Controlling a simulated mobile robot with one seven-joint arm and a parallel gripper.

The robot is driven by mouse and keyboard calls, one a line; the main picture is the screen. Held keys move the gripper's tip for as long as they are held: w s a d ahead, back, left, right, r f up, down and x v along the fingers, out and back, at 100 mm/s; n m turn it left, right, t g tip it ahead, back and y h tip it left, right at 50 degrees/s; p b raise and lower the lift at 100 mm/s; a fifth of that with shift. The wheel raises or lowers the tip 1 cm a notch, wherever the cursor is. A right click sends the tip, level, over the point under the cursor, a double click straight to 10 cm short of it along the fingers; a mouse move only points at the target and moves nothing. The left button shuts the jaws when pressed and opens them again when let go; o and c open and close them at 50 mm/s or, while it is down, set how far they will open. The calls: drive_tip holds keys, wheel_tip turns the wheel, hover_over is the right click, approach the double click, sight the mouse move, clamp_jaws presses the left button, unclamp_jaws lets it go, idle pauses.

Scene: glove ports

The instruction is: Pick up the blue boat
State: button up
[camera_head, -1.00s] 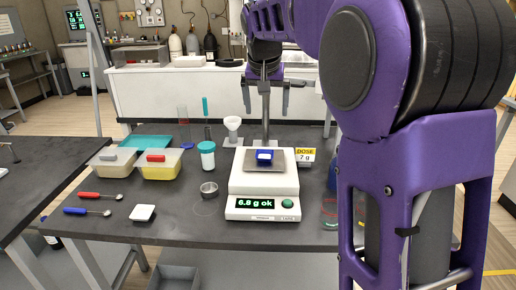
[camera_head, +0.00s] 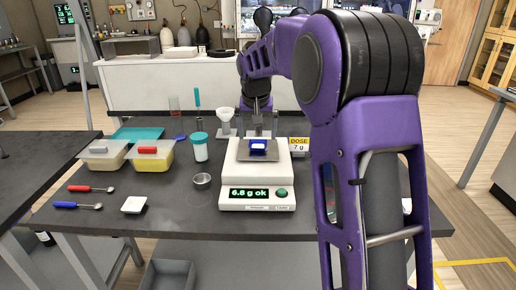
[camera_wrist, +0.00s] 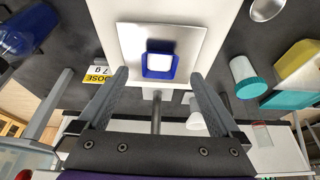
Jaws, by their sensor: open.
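The blue boat (camera_head: 258,144) is a small blue weighing boat with something white in it. It sits on the metal pan (camera_head: 243,154) of the white scale (camera_head: 232,185), whose display reads 6.8 g ok. The boat shows in the wrist view (camera_wrist: 158,72) on the square pan, ahead of the fingertips and roughly centred between them. My gripper (camera_wrist: 158,82) is open and empty, its two grey fingers apart on either side. In the head view my gripper (camera_head: 257,122) is above and behind the boat, apart from it.
A dose sign (camera_head: 299,144) stands right of the scale, and a white funnel (camera_head: 224,115) stands behind it. A teal-lidded jar (camera_head: 199,150) and a metal cup (camera_head: 202,180) are left of the scale. Yellow tubs (camera_head: 150,158), spoons (camera_head: 78,205) and a white dish (camera_head: 134,205) lie further left.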

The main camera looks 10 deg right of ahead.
sight(258, 146)
drive_tip(key=x, duration=0.5)
drive_tip(key=shift+w+d+r, duration=0.1)
drive_tip(key=shift+w+r, duration=0.05)
drive_tip(key=shift+w, duration=0.2)
drive_tip(key=c, duration=1.4)
